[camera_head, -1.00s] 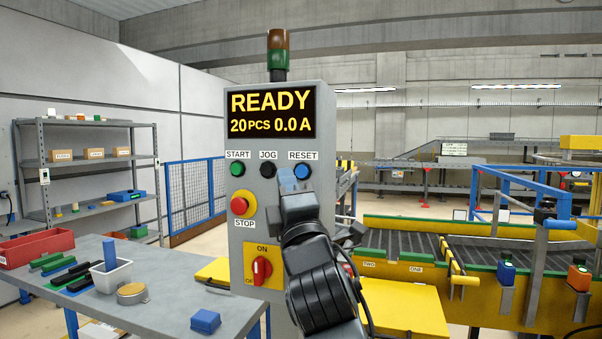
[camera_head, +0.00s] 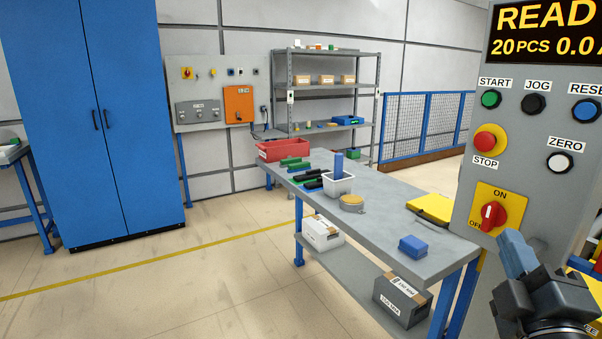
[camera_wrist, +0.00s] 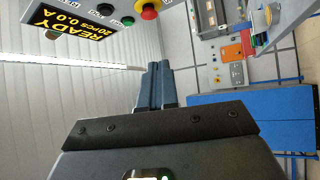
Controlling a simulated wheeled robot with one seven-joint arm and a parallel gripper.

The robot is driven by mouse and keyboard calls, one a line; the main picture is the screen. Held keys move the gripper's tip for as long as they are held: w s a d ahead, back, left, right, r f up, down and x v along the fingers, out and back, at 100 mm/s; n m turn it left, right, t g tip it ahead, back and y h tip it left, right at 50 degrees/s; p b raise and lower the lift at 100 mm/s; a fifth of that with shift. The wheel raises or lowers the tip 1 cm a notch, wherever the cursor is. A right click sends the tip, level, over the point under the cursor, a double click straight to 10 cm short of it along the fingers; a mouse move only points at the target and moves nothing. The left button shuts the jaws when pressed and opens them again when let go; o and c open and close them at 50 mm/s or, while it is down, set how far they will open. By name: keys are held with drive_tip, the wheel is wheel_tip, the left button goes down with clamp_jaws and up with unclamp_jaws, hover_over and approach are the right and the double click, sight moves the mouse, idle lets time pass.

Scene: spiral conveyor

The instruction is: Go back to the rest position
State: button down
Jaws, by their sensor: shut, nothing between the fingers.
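My gripper (camera_head: 519,255) is at the lower right of the head view, in front of the lower part of the grey control panel (camera_head: 470,205). Its blue-grey fingers are together with nothing between them. In the wrist view the shut fingers (camera_wrist: 156,75) point up the picture, apart from the panel. The panel shows a display (camera_head: 552,32) reading READ and 20 PCS 0.0, cut off at the frame edge. Below are START, JOG, RESET, STOP and ZERO buttons and a red rotary switch (camera_head: 492,215). The display (camera_wrist: 66,25) also shows in the wrist view, turned.
A grey workbench (camera_head: 385,235) stands left of the panel, with a red bin (camera_head: 283,150), a white tub (camera_head: 338,186) and a blue block (camera_head: 412,246) on it. A blue cabinet (camera_head: 90,120) stands at the left. The floor (camera_head: 180,285) in front is clear.

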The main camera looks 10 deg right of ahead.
drive_tip(key=s+a+f+m+g+y, duration=0.1)
drive_tip(key=s+a+f+m+y, duration=0.15)
drive_tip(key=s+a+f, duration=0.55)
drive_tip(key=s+a+f+m+g+y, duration=0.2)
drive_tip(key=s+f+m, duration=0.2)
drive_tip(key=s, duration=0.8)
drive_tip(key=s+a+f+m+g+y, duration=0.2)
drive_tip(key=s+f+m+y, duration=0.1)
drive_tip(key=s, duration=0.9)
wheel_tip(320, 180, down, 2)
drive_tip(key=shift+a+f+m, duration=0.1)
drive_tip(key=shift+a+m, duration=0.25)
drive_tip(key=shift+m, duration=0.3)
